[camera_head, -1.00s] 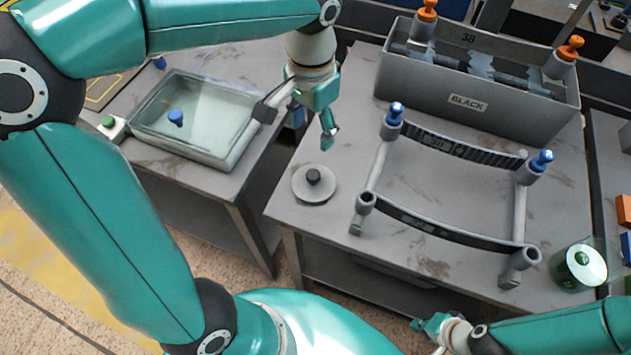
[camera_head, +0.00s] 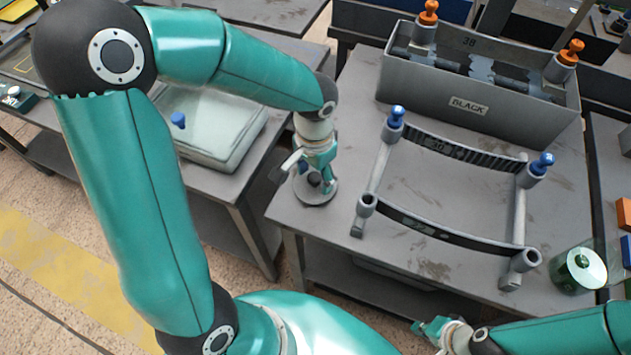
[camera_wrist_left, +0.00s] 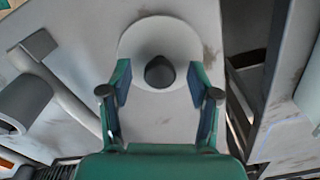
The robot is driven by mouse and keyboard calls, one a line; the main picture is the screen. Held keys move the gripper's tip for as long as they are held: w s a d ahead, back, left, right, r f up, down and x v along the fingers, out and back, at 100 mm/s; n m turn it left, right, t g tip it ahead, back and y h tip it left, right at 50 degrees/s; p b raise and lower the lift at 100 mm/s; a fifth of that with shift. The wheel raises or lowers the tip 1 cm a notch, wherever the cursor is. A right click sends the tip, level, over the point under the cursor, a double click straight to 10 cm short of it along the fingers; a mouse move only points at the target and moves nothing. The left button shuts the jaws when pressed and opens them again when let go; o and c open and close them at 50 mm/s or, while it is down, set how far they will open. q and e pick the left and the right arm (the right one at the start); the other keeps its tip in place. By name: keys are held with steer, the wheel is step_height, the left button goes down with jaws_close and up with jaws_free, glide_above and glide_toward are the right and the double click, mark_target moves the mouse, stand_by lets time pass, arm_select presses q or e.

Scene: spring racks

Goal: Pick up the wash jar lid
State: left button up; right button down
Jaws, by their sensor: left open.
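A round grey lid (camera_head: 322,198) with a dark knob lies flat near the left edge of the middle table. In the left wrist view the pale lid (camera_wrist_left: 140,38) lies just ahead of the fingers, its dark knob (camera_wrist_left: 160,72) centred between them. My left gripper (camera_head: 308,179) is open, directly over the lid, and hides part of it in the head view. The left wrist view shows its two fingers (camera_wrist_left: 160,88) apart on either side of the knob, with nothing held. My right gripper (camera_head: 432,331) is low at the bottom of the head view, too small to judge its jaws.
A grey rack frame (camera_head: 450,235) with blue knobs stands right of the lid. A grey bin (camera_head: 500,115) labelled BLACK is behind it. A clear jar (camera_head: 565,278) with a white top is at the right. A glass tray (camera_head: 222,150) is on the left table.

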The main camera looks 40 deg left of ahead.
arm_select(q)
steer(key=shift+f, duration=0.5)
jaws_close()
steer(key=shift+r, duration=0.1)
